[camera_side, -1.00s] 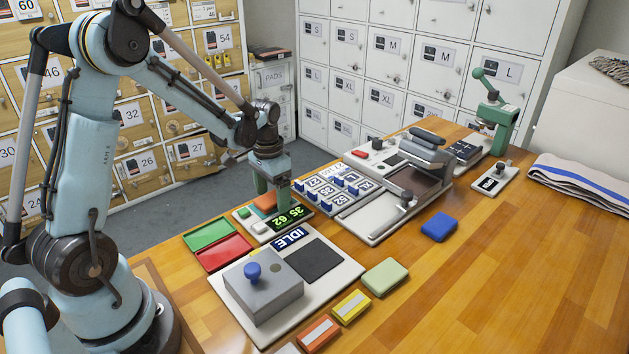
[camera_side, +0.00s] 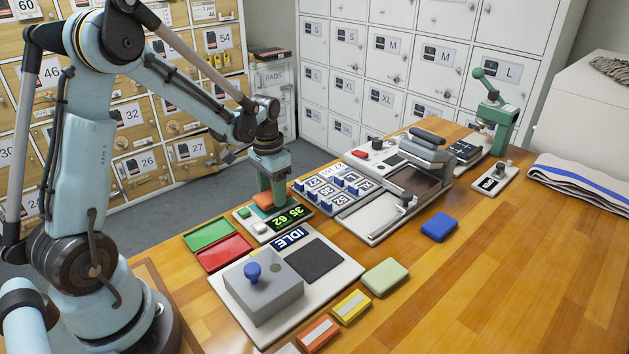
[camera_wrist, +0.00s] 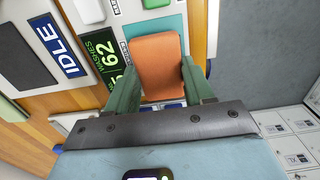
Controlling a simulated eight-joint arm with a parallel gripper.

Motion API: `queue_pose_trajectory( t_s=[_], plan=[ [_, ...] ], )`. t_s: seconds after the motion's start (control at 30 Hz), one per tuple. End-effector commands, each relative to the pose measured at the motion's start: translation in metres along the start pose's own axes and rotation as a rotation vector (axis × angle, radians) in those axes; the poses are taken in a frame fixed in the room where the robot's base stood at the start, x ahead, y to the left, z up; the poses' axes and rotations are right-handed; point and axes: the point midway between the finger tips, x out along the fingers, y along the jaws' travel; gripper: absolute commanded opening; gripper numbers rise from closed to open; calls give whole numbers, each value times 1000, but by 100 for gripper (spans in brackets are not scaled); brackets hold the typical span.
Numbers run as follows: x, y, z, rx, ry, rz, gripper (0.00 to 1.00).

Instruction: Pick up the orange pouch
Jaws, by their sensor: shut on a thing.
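The orange pouch (camera_side: 264,199) is held between the two green fingers of my gripper (camera_side: 274,192), above the teal pad of the white counter unit (camera_side: 262,228). In the wrist view the pouch (camera_wrist: 158,62) is a rounded orange block with the fingers (camera_wrist: 162,88) against its sides. A strip of teal pad shows past its far end. The pouch looks slightly raised off the pad; the gap is small and hard to judge.
The unit's green-lit display (camera_side: 289,217) reads 35 62. The grey IDLE machine (camera_side: 262,290) with a blue knob stands in front. Green (camera_side: 208,233) and red (camera_side: 223,252) trays lie left. A number-key panel (camera_side: 333,186) stands close right. A blue pouch (camera_side: 439,227) lies on open tabletop.

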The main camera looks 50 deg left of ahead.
Motion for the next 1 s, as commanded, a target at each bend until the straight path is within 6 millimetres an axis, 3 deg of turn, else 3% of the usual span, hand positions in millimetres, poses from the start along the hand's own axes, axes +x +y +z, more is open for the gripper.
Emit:
queue_pose_trajectory(
  t_s=[0.2, 0.6, 0.87, 1.0],
  plan=[
    [-32, 0, 1, 0, -1, 0, 18],
    [-83, 85, 16, 6, -1, 0, 18],
    [-102, 112, 22, 1, -1, 0, 18],
    [-122, 123, 28, 1, -1, 0, 18]
  ],
)
